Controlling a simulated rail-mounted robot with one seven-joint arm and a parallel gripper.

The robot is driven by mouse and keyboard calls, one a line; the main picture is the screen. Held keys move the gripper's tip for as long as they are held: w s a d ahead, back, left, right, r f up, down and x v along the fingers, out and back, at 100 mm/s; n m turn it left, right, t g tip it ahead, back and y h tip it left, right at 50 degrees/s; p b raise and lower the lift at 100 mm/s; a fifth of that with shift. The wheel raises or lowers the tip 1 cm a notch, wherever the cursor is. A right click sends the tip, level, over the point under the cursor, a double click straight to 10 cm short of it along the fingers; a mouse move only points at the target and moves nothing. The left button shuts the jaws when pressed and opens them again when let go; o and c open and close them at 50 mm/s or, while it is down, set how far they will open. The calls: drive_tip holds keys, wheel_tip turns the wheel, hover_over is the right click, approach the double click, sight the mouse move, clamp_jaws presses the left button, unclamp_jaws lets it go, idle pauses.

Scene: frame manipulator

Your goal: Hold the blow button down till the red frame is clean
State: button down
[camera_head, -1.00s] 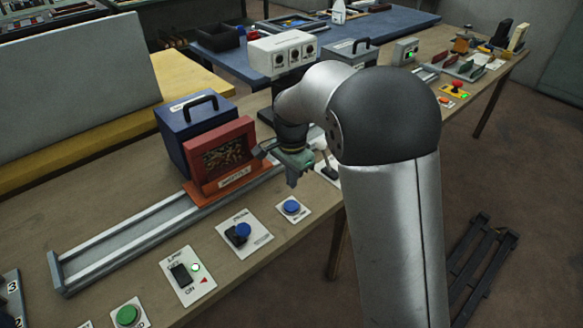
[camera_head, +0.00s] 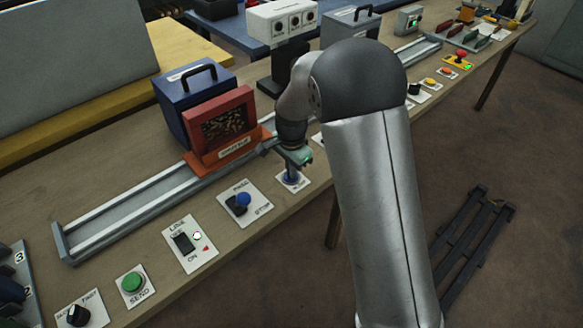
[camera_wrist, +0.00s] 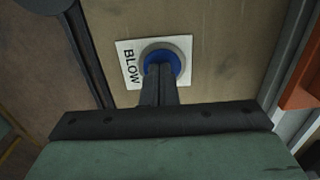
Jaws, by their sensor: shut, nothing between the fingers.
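The blow button is a round blue cap on a white plate marked BLOW. In the wrist view the button (camera_wrist: 162,62) is under my gripper (camera_wrist: 158,72), whose closed fingertips reach its cap and cover part of it. In the head view my gripper (camera_head: 292,172) points down at the button's plate (camera_head: 304,182), hiding most of the cap. I cannot tell how far the cap is pressed. The red frame (camera_head: 196,138) stands upright on an orange base on the rail, its dark window showing brown specks.
A blue box with a handle (camera_head: 176,100) stands behind the red frame. The grey rail (camera_head: 130,215) runs left. Along the front are a pull/stow knob (camera_head: 243,199), a lamp switch (camera_head: 183,243) and a green SEND button (camera_head: 132,282). A white three-dial box (camera_head: 283,22) stands behind.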

drive_tip(key=shift+s+f+b, duration=0.1)
drive_tip(key=shift+f+b, duration=0.2)
drive_tip(key=shift+f, duration=0.45)
drive_tip(key=shift+s+r, duration=0.1)
drive_tip(key=shift+s+f, duration=0.1)
drive_tip(key=shift+f, duration=0.15)
idle(1.8)
wheel_tip(320, 180, up, 15)
drive_tip(key=p, duration=0.2)
drive_tip(key=shift+w, duration=0.3)
drive_tip(key=shift+r, duration=0.1)
idle(0.4)
drive_tip(key=s+d+n, duration=0.3)
drive_tip(key=s+d, duration=0.2)
drive_tip(key=s, duration=0.4)
drive_tip(key=s+d+n, duration=0.3)
drive_tip(key=s+d, duration=0.1)
drive_tip(key=s, duration=0.5)
drive_tip(key=s+d+n, duration=0.4)
drive_tip(key=s+d, duration=0.1)
drive_tip(key=s, duration=0.4)
drive_tip(key=shift+s+d+r, duration=0.15)
drive_tip(key=shift+s+d, duration=0.15)
drive_tip(key=shift+s, duration=0.05)
